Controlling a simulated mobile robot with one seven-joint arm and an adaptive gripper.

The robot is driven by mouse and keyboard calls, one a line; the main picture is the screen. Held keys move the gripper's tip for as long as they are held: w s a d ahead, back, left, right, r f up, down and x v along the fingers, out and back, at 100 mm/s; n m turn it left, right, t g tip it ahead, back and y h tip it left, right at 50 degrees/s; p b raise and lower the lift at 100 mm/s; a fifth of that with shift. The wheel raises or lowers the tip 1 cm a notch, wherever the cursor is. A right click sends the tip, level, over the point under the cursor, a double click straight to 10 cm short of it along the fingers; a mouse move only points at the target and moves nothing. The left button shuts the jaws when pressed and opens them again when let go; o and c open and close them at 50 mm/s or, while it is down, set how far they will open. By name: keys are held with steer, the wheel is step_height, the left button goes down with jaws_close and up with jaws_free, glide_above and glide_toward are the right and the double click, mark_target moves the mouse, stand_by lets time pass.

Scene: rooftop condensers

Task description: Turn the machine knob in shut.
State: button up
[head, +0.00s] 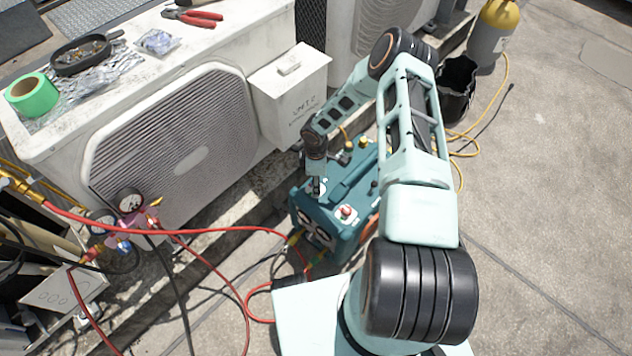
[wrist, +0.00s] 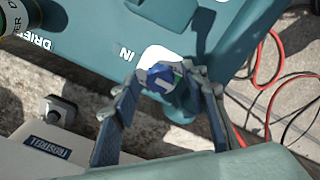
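The teal machine (head: 350,190) stands on the ground beside the condenser. In the wrist view its "IN" label sits by a blue knob (wrist: 162,77) with a pale pointer mark, on a white patch. My gripper (wrist: 172,82) is over this knob, with one finger on each side of it. The fingers are apart; I cannot tell whether either touches the knob. In the head view my gripper (head: 316,186) points down at the machine's near left top and hides the blue knob.
The condenser unit (head: 170,150) and its white box (head: 290,95) stand close behind and left of my arm. Red hoses (head: 200,232) run to the machine's left side. A black bucket (head: 456,88) and a grey, yellow-topped cylinder (head: 490,40) stand behind. Open floor lies right.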

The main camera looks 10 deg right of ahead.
jaws_close()
steer(key=m+b, duration=0.2)
steer(key=m, duration=0.2)
steer(key=shift+f, duration=0.1)
steer(key=m+b, duration=0.2)
steer(key=m, duration=0.2)
steer(key=shift+m, duration=0.3)
steer(key=m+b, duration=0.1)
steer(key=m, duration=0.3)
steer(key=shift+a+b, duration=0.1)
steer(key=shift+b, duration=0.2)
steer(key=m+b, duration=0.1)
steer(key=m, duration=0.3)
steer(key=shift+m, duration=0.3)
